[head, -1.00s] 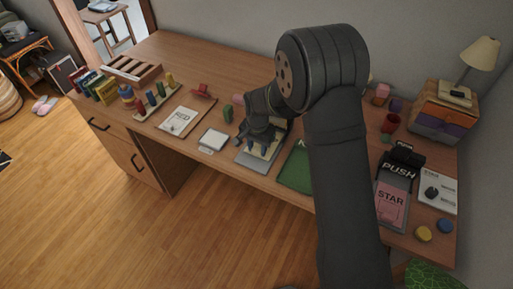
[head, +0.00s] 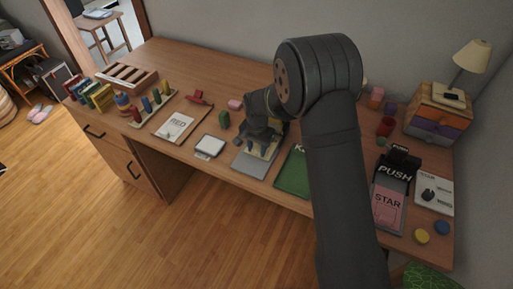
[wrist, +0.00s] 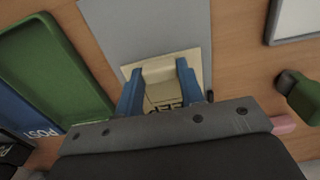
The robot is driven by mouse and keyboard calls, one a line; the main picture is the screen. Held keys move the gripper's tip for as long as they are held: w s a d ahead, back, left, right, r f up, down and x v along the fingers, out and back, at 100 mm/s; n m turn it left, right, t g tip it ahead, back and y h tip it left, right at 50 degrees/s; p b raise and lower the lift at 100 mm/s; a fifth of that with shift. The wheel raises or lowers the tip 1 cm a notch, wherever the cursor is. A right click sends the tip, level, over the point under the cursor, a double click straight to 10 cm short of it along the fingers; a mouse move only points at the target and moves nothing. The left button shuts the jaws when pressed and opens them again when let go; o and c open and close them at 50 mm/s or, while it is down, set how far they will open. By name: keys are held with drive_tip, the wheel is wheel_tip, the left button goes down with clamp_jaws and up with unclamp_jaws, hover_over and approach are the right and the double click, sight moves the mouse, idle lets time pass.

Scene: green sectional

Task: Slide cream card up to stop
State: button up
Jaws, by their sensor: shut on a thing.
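The cream card (wrist: 193,60) lies on a grey board (wrist: 150,22), with dark lettering partly hidden by my gripper. A raised cream block (wrist: 158,70) on it sits between the blue fingertips of my gripper (wrist: 158,88). The fingers are closed against the block's sides. In the head view, my gripper (head: 256,140) is low over the far part of the grey board (head: 249,167), and only a little of the cream card shows around it. The far end of the board and any stop there are hidden behind my gripper.
A green tray (head: 292,178) lies just right of the board, and a white-topped pad (head: 209,145) lies left. A green block (head: 224,121) and a pink block (head: 235,104) stand beyond on the left. The near part of the grey board is bare.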

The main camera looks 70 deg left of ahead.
drive_tip(key=shift+a, duration=0.1)
drive_tip(key=shift+w+a, duration=0.6)
drive_tip(key=shift+w, duration=0.1)
drive_tip(key=o, duration=1)
drive_tip(key=shift+o, duration=0.2)
wheel_tip(320, 180, up, 17)
drive_tip(key=shift+r, duration=0.2)
